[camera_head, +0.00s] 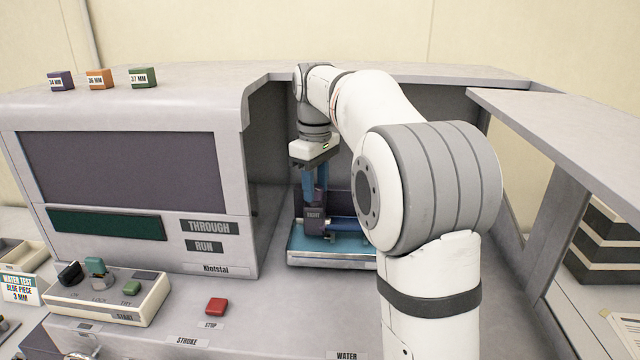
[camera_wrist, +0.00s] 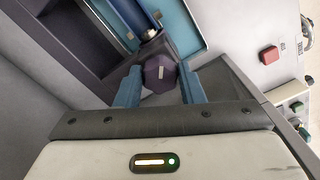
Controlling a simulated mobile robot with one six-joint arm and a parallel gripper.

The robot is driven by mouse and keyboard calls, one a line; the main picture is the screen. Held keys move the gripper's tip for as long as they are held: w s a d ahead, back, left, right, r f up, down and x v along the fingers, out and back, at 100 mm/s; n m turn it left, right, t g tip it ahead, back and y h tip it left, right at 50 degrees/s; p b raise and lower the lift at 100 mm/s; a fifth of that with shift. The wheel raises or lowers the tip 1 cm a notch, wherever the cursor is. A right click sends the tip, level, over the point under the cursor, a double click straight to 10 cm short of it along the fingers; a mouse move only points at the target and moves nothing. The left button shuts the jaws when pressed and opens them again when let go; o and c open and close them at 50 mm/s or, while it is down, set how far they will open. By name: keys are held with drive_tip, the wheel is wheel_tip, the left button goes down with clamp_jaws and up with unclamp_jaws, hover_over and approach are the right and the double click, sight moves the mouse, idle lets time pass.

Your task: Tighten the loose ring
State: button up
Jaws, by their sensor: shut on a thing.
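My gripper (camera_head: 314,190) reaches down into the open bay of the grey machine, its blue fingers pointing downward. It is shut on a dark purple faceted piece (camera_wrist: 160,73), which sits between the fingertips in the wrist view. In the head view the purple piece (camera_head: 315,218) carries a small label too small to read surely. It stands at the left end of a blue cylinder (camera_head: 343,226). In the wrist view the blue cylinder (camera_wrist: 129,18) has a metal end (camera_wrist: 149,34) close by the purple piece. I cannot tell which part is the loose ring.
A light blue tray (camera_head: 330,262) lies under the cylinder. The machine's side wall (camera_head: 268,150) stands close left of my gripper. A control box (camera_head: 110,300) and a red stop button (camera_head: 215,306) are at the front left. Three small coloured blocks (camera_head: 100,79) stand on top.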

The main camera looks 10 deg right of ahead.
drive_tip(key=shift+a+r+m+p, duration=0.15)
drive_tip(key=shift+m+p, duration=0.2)
drive_tip(key=shift+m, duration=0.35)
drive_tip(key=shift+r+m+p, duration=0.1)
drive_tip(key=shift+m+p, duration=0.4)
drive_tip(key=shift+m, duration=0.5)
drive_tip(key=m+p, duration=0.1)
drive_tip(key=m, duration=0.4)
drive_tip(key=shift+m, duration=0.3)
drive_tip(key=shift+p, duration=0.3)
drive_tip(key=o, duration=1)
drive_tip(key=shift+f, duration=0.2)
drive_tip(key=shift+r, duration=0.3)
wheel_tip(320, 180, up, 7)
drive_tip(key=shift+r, duration=0.15)
